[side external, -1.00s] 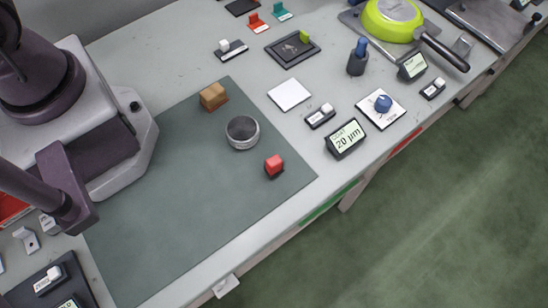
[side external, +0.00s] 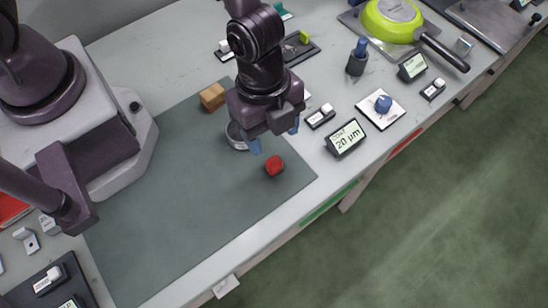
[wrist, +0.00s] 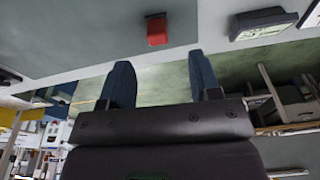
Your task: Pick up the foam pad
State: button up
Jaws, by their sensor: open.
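A small red block (side external: 275,166) lies near the right corner of the green-grey mat; it also shows in the wrist view (wrist: 157,31). I cannot tell for sure whether it is the foam pad. My gripper (side external: 274,138) is open and empty, pointing down above the mat, just behind the block in the side view. In the wrist view its blue fingertips (wrist: 159,62) are spread apart, with the block beyond them and not between them. A flat white square, mostly hidden behind my gripper, shows only a sliver.
A grey round puck (side external: 235,136) is partly hidden behind my gripper. A wooden block (side external: 213,96) stands at the mat's back edge. A 20 µm display (side external: 346,138) and a white plate with a blue knob (side external: 383,105) are to the right. The mat's front left is clear.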

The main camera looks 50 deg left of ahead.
aim_at(273, 161)
jog(key=f, duration=0.3)
jog(key=shift+d, duration=0.2)
jog(key=f, duration=0.2)
jog(key=d+f, duration=0.1)
jog(key=f, duration=0.1)
jog(key=shift+s, duration=0.3)
jog(key=shift+d+f, duration=0.1)
jog(key=shift+f, duration=0.45)
jog(key=c, duration=1)
